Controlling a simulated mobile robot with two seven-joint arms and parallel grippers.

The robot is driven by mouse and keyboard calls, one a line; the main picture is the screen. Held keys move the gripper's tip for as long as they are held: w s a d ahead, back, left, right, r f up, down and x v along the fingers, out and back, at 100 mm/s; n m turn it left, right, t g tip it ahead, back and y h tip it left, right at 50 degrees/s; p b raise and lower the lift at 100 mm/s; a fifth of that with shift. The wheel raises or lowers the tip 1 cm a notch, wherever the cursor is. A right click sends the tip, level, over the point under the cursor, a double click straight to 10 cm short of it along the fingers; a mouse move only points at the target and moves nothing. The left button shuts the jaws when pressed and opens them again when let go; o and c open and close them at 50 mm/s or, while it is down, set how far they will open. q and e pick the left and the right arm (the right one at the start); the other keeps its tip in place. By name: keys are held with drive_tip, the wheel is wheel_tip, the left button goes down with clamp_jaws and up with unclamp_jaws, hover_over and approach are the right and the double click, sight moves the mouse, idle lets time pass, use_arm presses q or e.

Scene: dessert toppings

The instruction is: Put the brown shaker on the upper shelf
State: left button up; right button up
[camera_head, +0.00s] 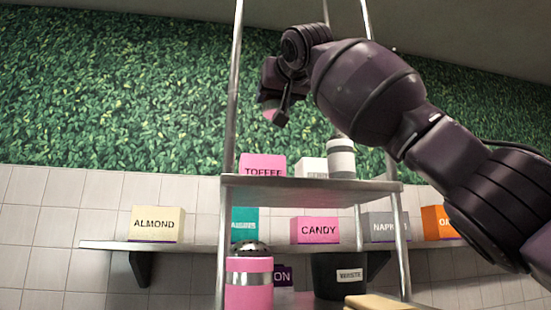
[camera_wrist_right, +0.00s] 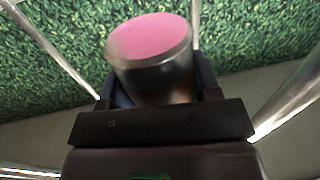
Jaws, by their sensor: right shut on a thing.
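My right gripper (camera_head: 272,98) is raised above the upper shelf (camera_head: 300,187) of the metal rack, toward its left side. It is shut on a cylinder (camera_wrist_right: 152,65) with a flat pink end and a grey-brown side. In the head view only a small pink part of this cylinder (camera_head: 271,114) shows below the jaws, apart from the shelf. I cannot tell surely whether it is the brown shaker. A white jar with a grey band (camera_head: 341,160) stands at the shelf's right. My left gripper is not in view.
A pink shaker with a silver band (camera_head: 249,290) and dark perforated top stands lower left. A black waste bin (camera_head: 338,276) is beside it. Metal rack posts (camera_head: 232,100) flank the shelf.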

wheel_tip(320, 180, down, 14)
drive_tip(key=shift+f, duration=0.1)
idle(0.6)
drive_tip(key=shift+f, duration=0.1)
drive_tip(key=o, duration=1)
